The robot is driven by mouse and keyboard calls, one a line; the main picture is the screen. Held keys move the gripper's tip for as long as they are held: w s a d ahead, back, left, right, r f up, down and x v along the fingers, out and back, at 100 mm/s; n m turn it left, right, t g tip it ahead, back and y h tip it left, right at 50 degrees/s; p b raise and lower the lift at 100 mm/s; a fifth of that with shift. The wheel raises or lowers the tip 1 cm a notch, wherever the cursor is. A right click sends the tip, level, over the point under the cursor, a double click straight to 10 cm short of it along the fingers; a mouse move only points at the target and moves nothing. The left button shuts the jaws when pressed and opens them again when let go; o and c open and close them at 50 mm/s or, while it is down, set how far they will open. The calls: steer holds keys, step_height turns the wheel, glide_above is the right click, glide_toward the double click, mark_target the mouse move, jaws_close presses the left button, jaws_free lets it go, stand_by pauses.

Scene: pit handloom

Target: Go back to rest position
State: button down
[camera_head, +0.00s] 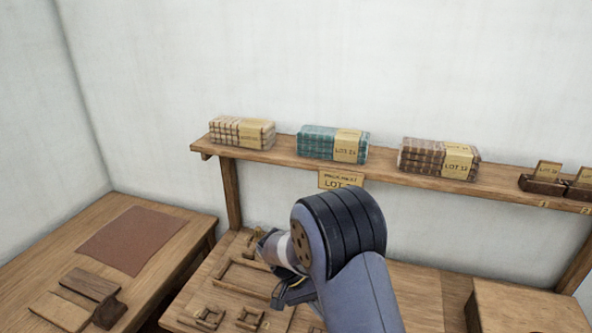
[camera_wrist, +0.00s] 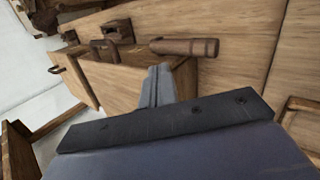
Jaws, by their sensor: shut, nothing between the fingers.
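My gripper (camera_wrist: 159,74) is shut and empty, its fingers pressed together in the middle of the wrist view. In the head view my gripper (camera_head: 280,298) hangs over the wooden work table below the shelf, partly hidden by my wrist. In the wrist view a wooden cylinder (camera_wrist: 184,47) with dark ends lies just beyond the fingertips. A wooden box or drawer front (camera_wrist: 125,84) with a dark handle is close to the left of the fingers. I cannot tell from this view whether the fingers touch either one.
A wall shelf (camera_head: 384,174) holds cloth stacks: cream (camera_head: 227,132), teal (camera_head: 318,142) and brown-checked (camera_head: 420,155). A side table (camera_head: 165,276) at left carries a brown mat (camera_head: 133,240) and wooden blocks (camera_head: 90,284). A wooden box (camera_head: 530,305) stands lower right. Open air lies above the side table.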

steer(key=shift+s+d+r+t+y+p, duration=0.15)
steer(key=shift+s+d+r+t+y, duration=0.2)
steer(key=shift+d+y, duration=0.55)
steer(key=shift+s+d+r+t+y+p, duration=0.15)
steer(key=shift+s+d+r+t+y, duration=0.15)
steer(key=shift+d+y, duration=0.6)
steer(key=shift+s+d+r+t+y+p, duration=0.15)
steer(key=shift+s+d+r+t+y, duration=0.2)
steer(key=shift+d+y, duration=0.55)
steer(key=shift+w+a, duration=0.15)
steer(key=shift+r, duration=0.15)
